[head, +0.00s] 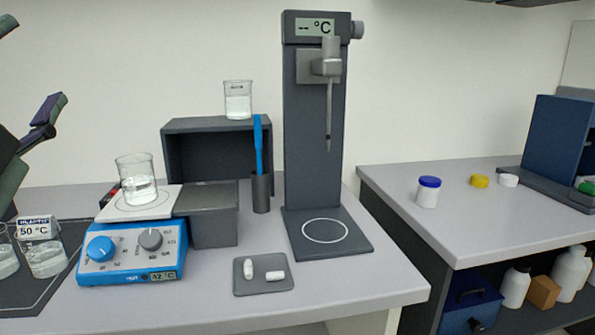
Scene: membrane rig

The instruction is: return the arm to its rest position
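My gripper (29,64) is at the left edge of the head view, partly cut off by the frame. Its dark fingers stand apart, one at the top left corner and one lower down, with only bare wall showing between them. The gripper is in the air, above and left of the blue hotplate (130,262), and touches nothing that I can see. The rest of my arm is mostly out of view.
A beaker (137,187) stands on the hotplate's white top. Beakers (45,260) sit on a dark mat at left. Another beaker (238,105) stands on the grey shelf (205,126). A tall probe stand (303,160) and a small tray (270,288) are further right.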

